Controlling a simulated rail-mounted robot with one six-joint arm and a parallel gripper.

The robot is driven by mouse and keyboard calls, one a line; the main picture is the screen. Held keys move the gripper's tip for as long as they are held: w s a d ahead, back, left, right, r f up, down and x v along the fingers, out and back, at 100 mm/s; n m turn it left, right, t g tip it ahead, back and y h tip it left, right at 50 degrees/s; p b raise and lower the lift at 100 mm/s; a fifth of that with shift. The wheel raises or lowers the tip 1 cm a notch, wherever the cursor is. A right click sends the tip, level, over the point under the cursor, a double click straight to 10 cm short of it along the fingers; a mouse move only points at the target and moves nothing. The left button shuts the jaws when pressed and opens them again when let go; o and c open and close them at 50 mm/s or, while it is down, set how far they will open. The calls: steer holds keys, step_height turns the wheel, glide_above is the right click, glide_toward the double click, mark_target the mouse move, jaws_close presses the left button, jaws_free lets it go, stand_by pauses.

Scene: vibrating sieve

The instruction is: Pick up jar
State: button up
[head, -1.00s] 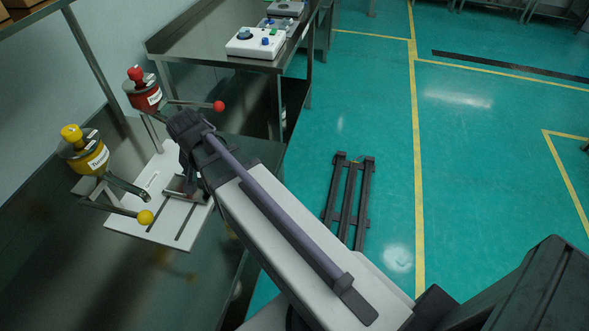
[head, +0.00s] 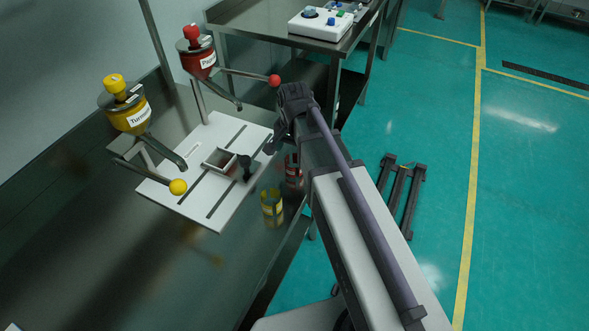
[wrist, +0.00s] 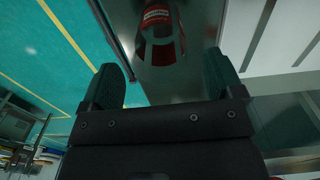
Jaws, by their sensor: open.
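A red-labelled jar (head: 293,170) stands on the steel table near its right edge, partly hidden behind my arm in the head view. A yellow jar (head: 272,207) stands in front of it on the same table. In the wrist view the red jar (wrist: 158,35) shows at the top, beyond and between the fingertips, with a gap to them. My gripper (wrist: 163,78) is open and empty, its two dark fingers apart. In the head view the fingers are hard to make out against the dark arm end.
A white slotted plate (head: 222,205) lies left of the jars, carrying a small open box (head: 220,163) with a black handle. Yellow (head: 128,108) and red (head: 197,62) hoppers with levers stand at the plate's far left. A control box (head: 320,24) sits on the back table.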

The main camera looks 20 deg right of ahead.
step_height(320, 180, down, 5)
steer(key=b, duration=0.4)
steer(key=shift+f, duration=0.1)
steer(key=shift+r, duration=0.25)
steer(key=shift+c, duration=0.2)
steer(key=c, duration=1)
steer(key=shift+o, duration=0.2)
